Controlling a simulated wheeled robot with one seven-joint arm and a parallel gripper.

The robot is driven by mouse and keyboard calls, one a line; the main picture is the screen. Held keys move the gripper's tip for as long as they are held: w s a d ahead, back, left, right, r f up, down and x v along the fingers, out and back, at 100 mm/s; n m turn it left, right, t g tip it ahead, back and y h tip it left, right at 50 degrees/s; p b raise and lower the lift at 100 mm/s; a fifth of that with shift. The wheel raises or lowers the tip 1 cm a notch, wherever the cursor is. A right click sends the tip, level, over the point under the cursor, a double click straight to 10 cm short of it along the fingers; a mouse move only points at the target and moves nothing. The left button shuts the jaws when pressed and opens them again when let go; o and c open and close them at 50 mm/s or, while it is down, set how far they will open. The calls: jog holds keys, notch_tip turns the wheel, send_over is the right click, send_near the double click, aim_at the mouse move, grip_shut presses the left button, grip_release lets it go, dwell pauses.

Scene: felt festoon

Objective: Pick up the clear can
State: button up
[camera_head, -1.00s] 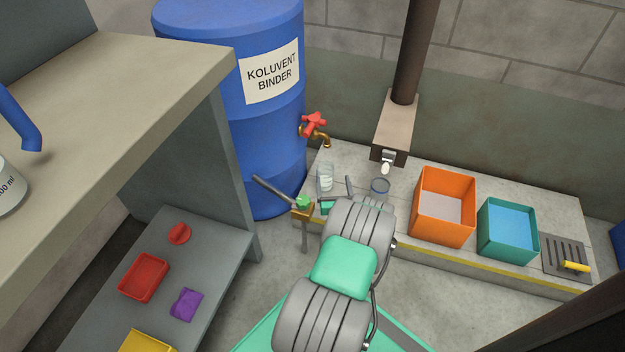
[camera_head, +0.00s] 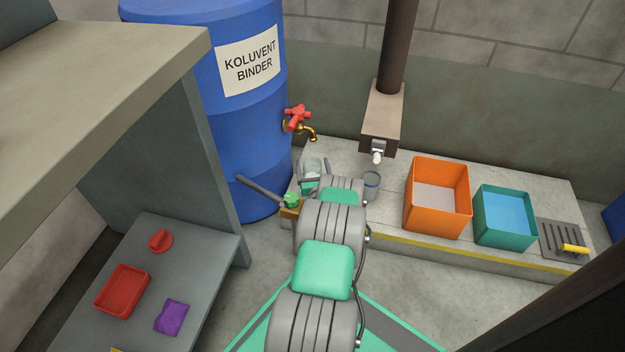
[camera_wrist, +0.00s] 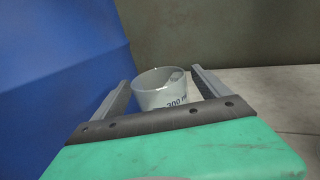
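The clear can (camera_wrist: 160,92), see-through with a "00 ml" marking, stands upright on the low concrete ledge beside the blue barrel. In the wrist view it sits between the two fingers of my gripper (camera_wrist: 160,76). The fingers are spread, with a gap visible at the left finger; the right finger is close to the can's side, and contact cannot be told. In the head view my gripper (camera_head: 313,172) is at the ledge's left end, and the can (camera_head: 312,165) shows partly between the fingers, its lower part hidden by my arm.
The blue barrel (camera_head: 245,130) with a red-handled tap (camera_head: 298,118) stands close left. A grey cup (camera_head: 371,186) stands right of my gripper, near a dispenser nozzle (camera_head: 377,154). An orange bin (camera_head: 437,210) and teal bin (camera_head: 503,225) stand farther right on the ledge.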

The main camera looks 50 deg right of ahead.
grip_shut()
dwell(0.8)
